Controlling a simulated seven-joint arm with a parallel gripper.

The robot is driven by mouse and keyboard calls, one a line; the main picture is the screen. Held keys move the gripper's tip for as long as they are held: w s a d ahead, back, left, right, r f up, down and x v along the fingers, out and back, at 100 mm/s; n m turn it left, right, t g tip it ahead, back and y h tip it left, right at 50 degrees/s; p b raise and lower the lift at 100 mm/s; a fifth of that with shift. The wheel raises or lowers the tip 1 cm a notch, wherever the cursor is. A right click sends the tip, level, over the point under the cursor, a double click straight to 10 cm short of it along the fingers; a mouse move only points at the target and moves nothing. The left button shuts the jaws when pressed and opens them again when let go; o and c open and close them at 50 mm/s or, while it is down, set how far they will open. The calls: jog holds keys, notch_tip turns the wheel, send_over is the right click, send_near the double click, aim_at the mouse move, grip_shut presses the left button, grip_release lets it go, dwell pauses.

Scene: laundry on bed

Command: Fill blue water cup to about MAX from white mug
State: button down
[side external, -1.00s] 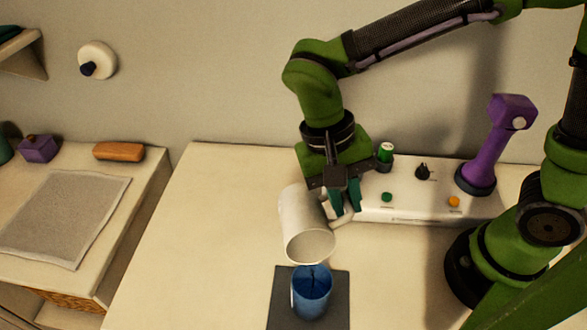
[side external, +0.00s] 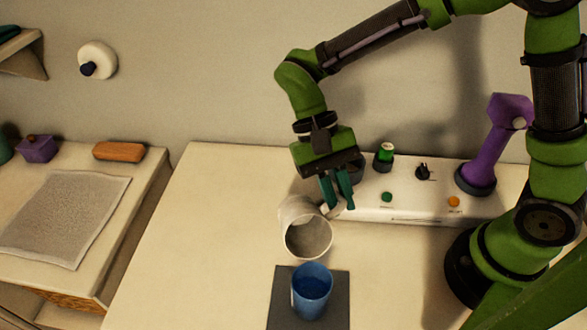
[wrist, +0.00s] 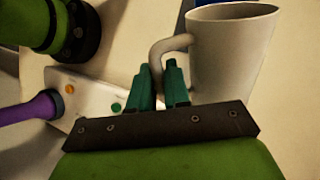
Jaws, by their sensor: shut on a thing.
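The white mug (side external: 297,222) is tilted above and behind the blue cup, its open mouth facing the camera. No stream shows between the two. My gripper (side external: 338,203) is shut on the mug's handle, which shows between the green fingers (wrist: 157,90) in the wrist view. The mug (wrist: 232,55) stands to the right of the fingers there. The blue water cup (side external: 312,292) stands upright on a dark grey mat (side external: 283,312). Blue liquid seems to lie inside it; its level against a MAX mark cannot be read. The mug's inside looks grey, and any water left in it cannot be made out.
A white control box (side external: 430,205) with knobs and buttons stands behind, at the right. A side table at left holds a grey cloth (side external: 65,215) and an orange block (side external: 119,151). The tabletop left of the mat is clear.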

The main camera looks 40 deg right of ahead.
jog(key=shift+w+f+g, duration=0.1)
jog(key=shift+f+g, duration=0.15)
jog(key=shift+g, duration=0.05)
jog(key=shift+r+g+y, duration=0.1)
jog(key=shift+g+y, duration=0.2)
dwell(0.5)
jog(key=shift+d+g, duration=0.1)
jog(key=shift+g, duration=0.2)
dwell(0.8)
